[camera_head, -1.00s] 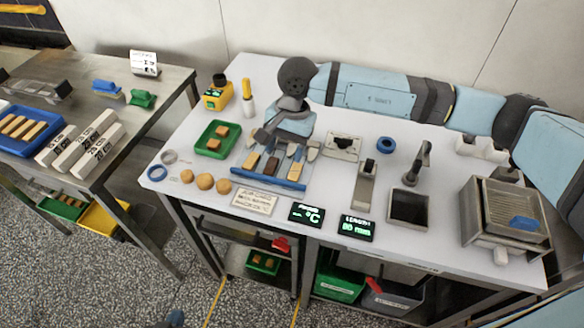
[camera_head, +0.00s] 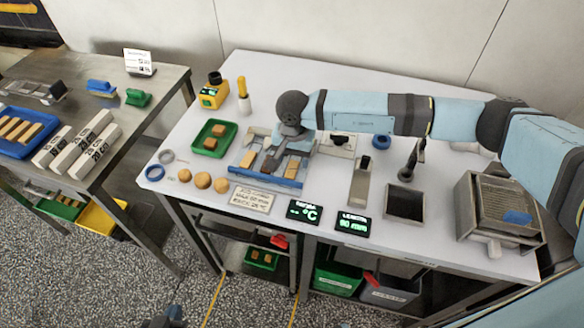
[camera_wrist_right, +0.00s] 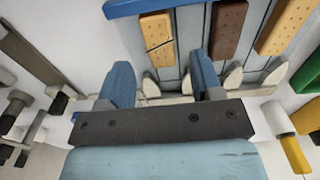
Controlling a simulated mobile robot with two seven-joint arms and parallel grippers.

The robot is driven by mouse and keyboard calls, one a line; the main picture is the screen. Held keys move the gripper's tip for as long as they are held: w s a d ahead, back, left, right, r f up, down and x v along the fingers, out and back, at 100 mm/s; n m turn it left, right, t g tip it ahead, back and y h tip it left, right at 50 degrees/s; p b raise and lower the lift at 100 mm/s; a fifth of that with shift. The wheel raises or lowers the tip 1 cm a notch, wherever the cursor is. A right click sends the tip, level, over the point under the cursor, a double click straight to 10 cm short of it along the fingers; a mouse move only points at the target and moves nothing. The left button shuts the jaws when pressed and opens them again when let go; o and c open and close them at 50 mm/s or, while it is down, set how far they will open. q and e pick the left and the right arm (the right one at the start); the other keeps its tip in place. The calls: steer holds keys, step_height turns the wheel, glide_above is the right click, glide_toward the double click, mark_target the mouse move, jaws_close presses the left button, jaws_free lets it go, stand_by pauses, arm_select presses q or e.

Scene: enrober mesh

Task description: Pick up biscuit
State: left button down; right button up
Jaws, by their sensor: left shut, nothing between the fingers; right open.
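Three biscuits lie in the lanes of a grey rack with a blue front rail (camera_head: 265,178). In the right wrist view they are a tan biscuit with a dark line across it (camera_wrist_right: 157,38), a dark brown one (camera_wrist_right: 228,30) and a plain tan one (camera_wrist_right: 285,25). My right gripper (camera_wrist_right: 160,68) is open and empty. Its blue fingers are spread on either side of the lined biscuit's lane, short of its near end. In the head view my right wrist partly covers the rack. My left gripper (camera_head: 172,314) is shut and empty at the bottom edge, mostly cut off.
A green tray (camera_head: 200,146) with biscuits stands left of the rack; round biscuits (camera_head: 202,181) and rings lie in front of it. A dark square bin (camera_head: 405,203) and a grated machine (camera_head: 492,210) stand right. A steel table (camera_head: 165,90) stands left.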

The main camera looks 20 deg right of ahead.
mark_target(292, 171)
steer(key=shift+f, duration=1.45)
steer(key=c, duration=0.8)
steer(key=shift+r, duration=0.1)
steer(key=shift+c, duration=0.2)
